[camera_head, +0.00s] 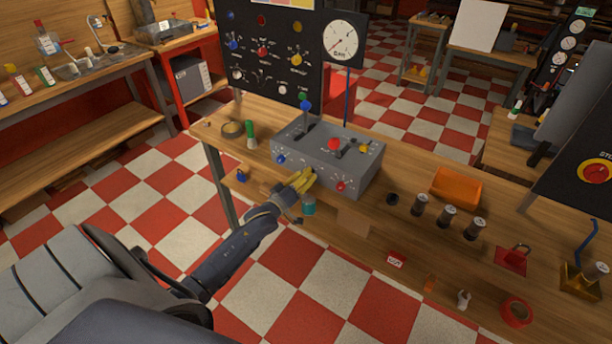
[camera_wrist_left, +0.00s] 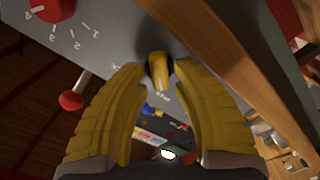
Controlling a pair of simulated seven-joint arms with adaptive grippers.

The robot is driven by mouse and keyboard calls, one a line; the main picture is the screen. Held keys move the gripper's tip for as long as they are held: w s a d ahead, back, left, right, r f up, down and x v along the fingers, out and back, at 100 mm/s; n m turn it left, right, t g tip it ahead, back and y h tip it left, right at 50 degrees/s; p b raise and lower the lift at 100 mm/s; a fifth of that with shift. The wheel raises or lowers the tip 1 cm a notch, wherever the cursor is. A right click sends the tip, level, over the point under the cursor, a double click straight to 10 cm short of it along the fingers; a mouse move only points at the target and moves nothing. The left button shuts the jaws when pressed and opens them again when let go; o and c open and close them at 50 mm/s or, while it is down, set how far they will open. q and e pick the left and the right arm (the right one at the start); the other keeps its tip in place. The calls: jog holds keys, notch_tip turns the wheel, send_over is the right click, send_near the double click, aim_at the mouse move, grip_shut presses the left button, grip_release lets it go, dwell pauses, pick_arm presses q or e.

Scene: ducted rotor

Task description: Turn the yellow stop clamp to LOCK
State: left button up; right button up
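The yellow stop clamp (camera_wrist_left: 160,72) shows in the left wrist view as a small yellow lever with a dark collar on the face of a grey control box. My left gripper (camera_head: 302,179), with yellow ribbed fingers, is at the front of the control box (camera_head: 350,170) in the head view, where it hides the clamp. In the left wrist view the left gripper (camera_wrist_left: 158,85) is open, with one finger on each side of the clamp; I cannot tell whether they touch it. The clamp's markings are not readable. My right gripper is in neither view.
A red dial (camera_wrist_left: 52,8) with numbers and a red ball lever (camera_wrist_left: 71,101) are near the left finger in the wrist view. The box stands on a wooden bench with an orange bin (camera_head: 457,187) and several dark cylinders to its right. A black gauge panel (camera_head: 270,50) stands behind.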

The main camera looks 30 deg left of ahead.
pick_arm(q)
jog(key=shift+w, duration=0.35)
grip_shut()
jog(key=shift+m, duration=0.3)
jog(key=m, duration=0.6)
jog(key=shift+d+r+m, duration=0.1)
jog(key=shift+d+m, duration=0.05)
jog(key=shift+m, duration=0.15)
jog(key=m, duration=1)
jog(key=shift+d+m, duration=0.15)
jog(key=shift+m, duration=0.15)
